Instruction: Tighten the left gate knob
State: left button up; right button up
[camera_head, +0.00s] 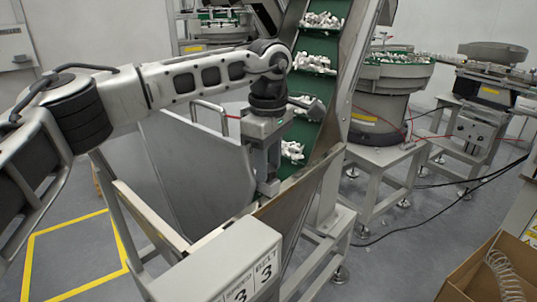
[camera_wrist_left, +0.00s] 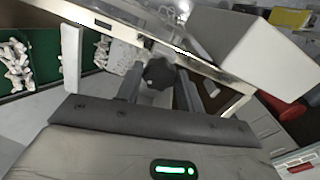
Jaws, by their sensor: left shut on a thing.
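The left gate knob (camera_wrist_left: 158,74) is a dark, lobed knob on the metal frame, seen in the left wrist view between my gripper's fingers. My left gripper (camera_wrist_left: 160,90) is shut on the knob, with one finger on each side of it. In the head view my left gripper (camera_head: 266,180) points down at the hopper's edge beside the green conveyor. The knob cannot be made out there, hidden by the gripper and the frame. My right gripper is not in view.
The green conveyor (camera_head: 311,84) carries white parts up behind my left gripper. A grey hopper (camera_head: 190,165) stands to its left. A bowl feeder (camera_head: 392,72) stands at the right, and a cardboard box (camera_head: 475,268) sits at the lower right.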

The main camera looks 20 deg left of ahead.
pick_arm(q)
jog(key=m+p, duration=0.1)
jog(key=m, duration=0.2)
jog(key=shift+r+m, duration=0.1)
jog(key=shift+m, duration=0.2)
jog(key=shift+s+m+p, duration=0.1)
jog(key=shift+m+p, duration=0.55)
jog(key=shift+m, duration=1.15)
jog(key=o, duration=1)
notch_tip(320, 180, up, 16)
